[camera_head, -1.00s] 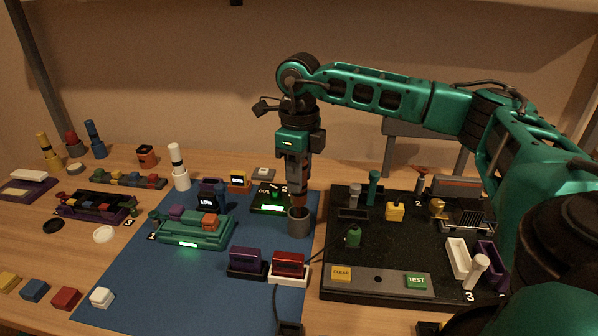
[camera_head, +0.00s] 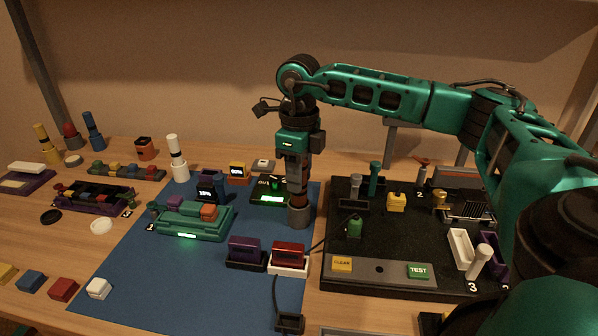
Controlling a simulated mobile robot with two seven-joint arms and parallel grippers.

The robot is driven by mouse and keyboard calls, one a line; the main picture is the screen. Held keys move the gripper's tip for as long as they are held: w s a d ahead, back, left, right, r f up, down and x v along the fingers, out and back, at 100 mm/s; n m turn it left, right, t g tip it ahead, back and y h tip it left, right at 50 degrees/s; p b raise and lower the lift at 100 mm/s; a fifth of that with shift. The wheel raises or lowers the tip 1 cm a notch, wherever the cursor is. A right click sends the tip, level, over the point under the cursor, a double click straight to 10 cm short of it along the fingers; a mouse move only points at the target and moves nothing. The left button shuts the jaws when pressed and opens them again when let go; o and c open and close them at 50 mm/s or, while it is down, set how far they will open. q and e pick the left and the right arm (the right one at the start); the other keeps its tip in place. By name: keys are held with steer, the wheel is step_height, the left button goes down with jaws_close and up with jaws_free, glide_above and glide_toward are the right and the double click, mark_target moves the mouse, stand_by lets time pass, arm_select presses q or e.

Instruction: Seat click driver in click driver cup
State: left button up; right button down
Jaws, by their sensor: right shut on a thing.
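My right gripper (camera_head: 293,165) points straight down and is shut on the click driver (camera_head: 297,188), a dark upright stick with a brownish-red band. The click driver cup (camera_head: 298,215), a round grey cup, stands on the blue mat right below. The driver's lower end is at the cup's mouth and appears to be inside it; its tip is hidden, so I cannot tell how deep it sits. My left gripper is not in view.
The black test board (camera_head: 395,275) with several parts lies to the right. Purple and red blocks in holders (camera_head: 288,257) stand in front of the cup. A green fixture (camera_head: 195,220) is to the left. The front of the blue mat (camera_head: 190,290) is clear.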

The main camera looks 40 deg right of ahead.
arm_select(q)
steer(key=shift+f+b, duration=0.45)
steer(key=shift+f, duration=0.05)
arm_select(e)
steer(key=shift+f, duration=0.8)
steer(key=c, duration=0.7)
jaws_free()
steer(key=shift+r, duration=0.15)
step_height(320, 180, up, 12)
steer(key=shift+r+p, duration=0.1)
steer(key=shift+p, duration=0.7)
steer(key=shift+r, duration=0.25)
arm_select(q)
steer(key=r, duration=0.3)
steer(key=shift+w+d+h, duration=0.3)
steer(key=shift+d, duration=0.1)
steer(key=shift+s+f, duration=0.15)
